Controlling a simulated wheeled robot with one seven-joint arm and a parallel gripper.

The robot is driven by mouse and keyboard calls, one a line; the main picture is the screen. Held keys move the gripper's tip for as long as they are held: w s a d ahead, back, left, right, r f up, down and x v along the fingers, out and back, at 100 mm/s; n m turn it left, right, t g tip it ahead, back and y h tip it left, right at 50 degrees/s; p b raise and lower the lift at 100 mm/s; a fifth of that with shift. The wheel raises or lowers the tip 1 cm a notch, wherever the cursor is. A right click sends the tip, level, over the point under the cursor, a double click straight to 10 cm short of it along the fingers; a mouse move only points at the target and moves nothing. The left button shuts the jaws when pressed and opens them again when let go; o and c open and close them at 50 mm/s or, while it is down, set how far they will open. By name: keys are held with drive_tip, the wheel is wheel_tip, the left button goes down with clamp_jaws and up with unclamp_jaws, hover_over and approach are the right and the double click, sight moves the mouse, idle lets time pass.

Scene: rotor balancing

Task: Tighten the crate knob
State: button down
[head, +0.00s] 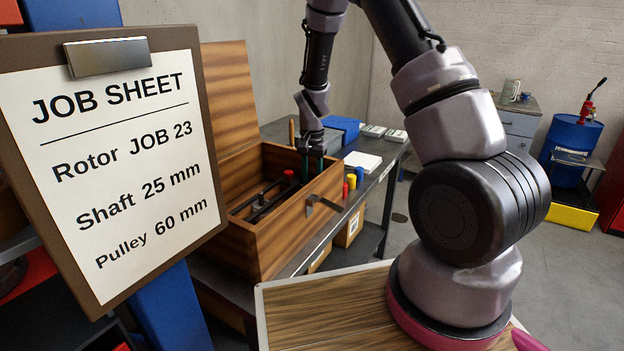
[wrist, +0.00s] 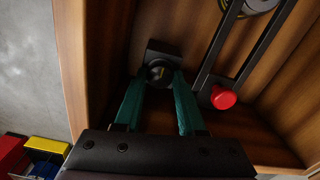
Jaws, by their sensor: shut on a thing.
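The open wooden crate (head: 290,240) stands on a dark bench, with its lid (head: 230,95) raised. My gripper (head: 311,172) reaches down into the crate's far right part. In the wrist view, the green fingertips of my gripper (wrist: 161,82) close on both sides of a small round black knob (wrist: 158,71), which sits on a dark block against the wood. The knob is hidden in the head view. A red knob (wrist: 223,97) at the end of a dark frame (wrist: 217,50) lies to the right, apart from the fingers; this red knob also shows in the head view (head: 288,173).
A metal latch (head: 322,204) juts from the crate's right side. A blue box (head: 342,128) and white papers (head: 362,161) lie behind. The job sheet (head: 110,150) blocks the left view.

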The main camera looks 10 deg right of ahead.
drive_tip(key=c, duration=0.5)
unclamp_jaws()
wheel_tip(320, 180, up, 11)
drive_tip(key=shift+f, duration=0.1)
